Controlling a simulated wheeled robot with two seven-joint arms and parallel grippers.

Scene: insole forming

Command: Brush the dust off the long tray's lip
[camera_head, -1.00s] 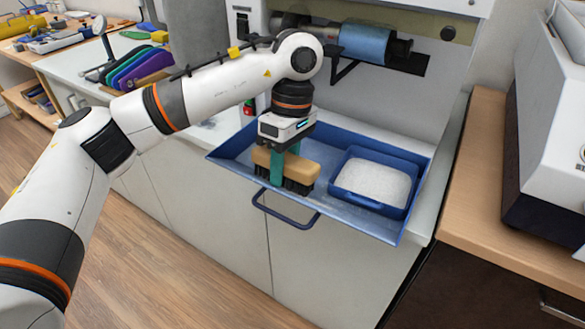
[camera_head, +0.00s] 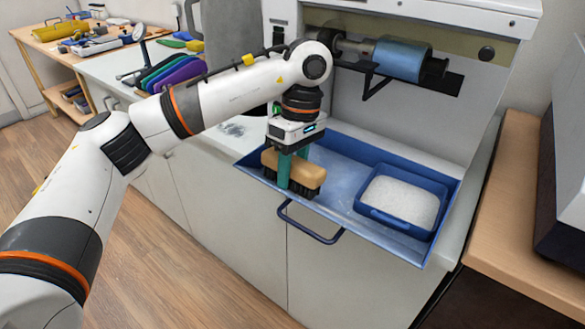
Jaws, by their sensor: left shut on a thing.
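The long blue tray (camera_head: 341,190) sits below the machine, with its lip along the front edge and a dark handle (camera_head: 310,222) hanging below it. Pale dust shows on the tray floor. My left gripper (camera_head: 291,174) has green fingers and is shut on a brush (camera_head: 309,173) with a tan wooden block and dark bristles. The brush is at the tray's front left, with its bristles down at the lip. I cannot tell whether the bristles touch it. My right gripper is not in view.
A smaller blue bin (camera_head: 404,198) of white granules sits in the tray's right part. A blue roller (camera_head: 402,60) on a dark bracket is above. A wooden counter (camera_head: 510,200) stands at the right. Coloured insole shapes (camera_head: 172,73) stand on the left worktop.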

